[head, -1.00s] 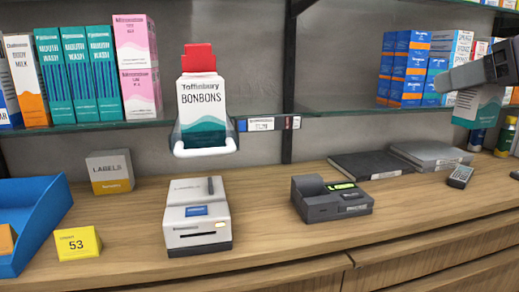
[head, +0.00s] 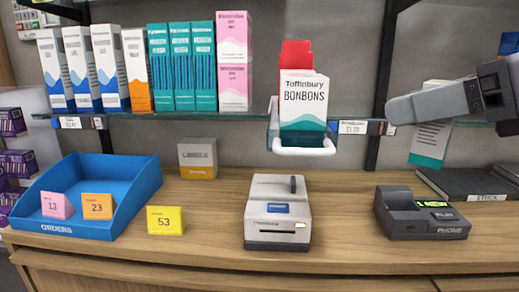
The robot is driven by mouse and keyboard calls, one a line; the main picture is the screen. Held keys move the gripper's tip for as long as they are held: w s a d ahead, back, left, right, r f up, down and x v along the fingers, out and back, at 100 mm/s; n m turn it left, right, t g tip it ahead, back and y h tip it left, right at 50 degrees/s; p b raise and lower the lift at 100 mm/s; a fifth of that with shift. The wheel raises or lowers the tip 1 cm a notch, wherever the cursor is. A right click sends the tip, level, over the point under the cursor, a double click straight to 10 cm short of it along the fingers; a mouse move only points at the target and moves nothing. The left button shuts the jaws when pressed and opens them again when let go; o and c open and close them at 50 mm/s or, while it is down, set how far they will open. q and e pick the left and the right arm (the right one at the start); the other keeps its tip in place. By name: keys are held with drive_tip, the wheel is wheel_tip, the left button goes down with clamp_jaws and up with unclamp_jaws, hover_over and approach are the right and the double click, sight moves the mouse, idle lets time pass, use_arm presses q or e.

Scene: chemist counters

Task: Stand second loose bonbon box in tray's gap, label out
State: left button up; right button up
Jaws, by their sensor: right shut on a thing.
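A white Toffinbury Bonbons box (head: 303,100) with a teal wave stands upright, label outward, in a pale tray (head: 304,150) at the shelf's front edge. A red piece (head: 296,55) rises behind it. My right gripper (head: 425,106) is shut on another white box with a teal lower end (head: 430,142). It holds this box upright in the air, right of the tray and apart from it. Small print shows on the held box's visible face. The gripper hides part of that box. The gap in the tray cannot be made out. My left gripper is not in view.
Several boxes (head: 171,66) fill the glass shelf (head: 200,115) left of the tray. On the counter stand a blue orders bin (head: 115,195), a yellow 53 card (head: 165,220), a label printer (head: 278,212) and a phone (head: 420,213). Bare wood lies between printer and phone.

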wheel_tip(320, 180, down, 28)
drive_tip(key=w+n+g+y, duration=0.1)
drive_tip(key=w+n+g, duration=0.1)
wheel_tip(320, 180, up, 6)
drive_tip(key=d+p, duration=0.2)
drive_tip(key=p, duration=1)
drive_tip(key=shift+d, duration=0.2)
drive_tip(key=shift+s+r, duration=0.1)
